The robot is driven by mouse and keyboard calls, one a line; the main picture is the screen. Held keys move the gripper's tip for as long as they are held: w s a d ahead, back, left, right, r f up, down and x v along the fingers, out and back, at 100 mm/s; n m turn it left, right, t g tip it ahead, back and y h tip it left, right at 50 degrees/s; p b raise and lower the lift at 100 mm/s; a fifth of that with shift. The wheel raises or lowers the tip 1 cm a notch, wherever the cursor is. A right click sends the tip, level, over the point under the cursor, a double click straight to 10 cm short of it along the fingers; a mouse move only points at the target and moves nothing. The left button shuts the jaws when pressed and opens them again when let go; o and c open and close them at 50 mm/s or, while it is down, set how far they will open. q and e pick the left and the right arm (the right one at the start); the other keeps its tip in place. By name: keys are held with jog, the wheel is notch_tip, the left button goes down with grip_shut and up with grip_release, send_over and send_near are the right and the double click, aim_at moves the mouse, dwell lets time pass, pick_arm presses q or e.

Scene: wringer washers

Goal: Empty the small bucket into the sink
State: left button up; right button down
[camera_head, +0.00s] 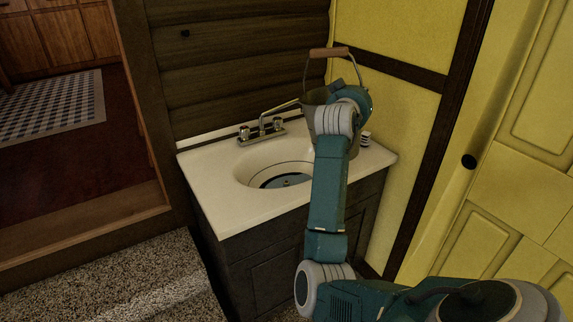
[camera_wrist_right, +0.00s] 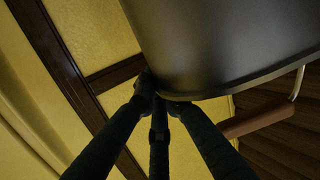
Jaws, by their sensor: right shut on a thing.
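The small bucket (camera_head: 314,99) is grey metal with a raised wire bail and a brown wooden grip (camera_head: 328,53). It is upright at the right end of the counter, beside the sink; my arm hides much of it, and I cannot tell whether its base touches the counter. My right gripper (camera_wrist_right: 158,93) is shut on the bucket's rim, as the right wrist view shows, with the dark bucket wall (camera_wrist_right: 220,45) above the fingers. The bucket's inside is not visible. The sink (camera_head: 246,172) is a white oval basin with a dark bottom. My left gripper is out of view.
A metal faucet (camera_head: 264,128) with two handles stands behind the basin, left of the bucket. A small striped object (camera_head: 365,139) is right of the bucket. A log wall (camera_head: 235,70) is behind and a yellow wall (camera_head: 400,110) is close on the right. The counter's left part is clear.

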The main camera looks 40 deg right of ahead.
jog(key=s+d+r+p, duration=0.2)
jog(key=s+r+p, duration=0.3)
jog(key=p, duration=0.1)
jog(key=shift+s+d+r, duration=0.15)
jog(key=shift+s+d, duration=0.1)
dwell(0.5)
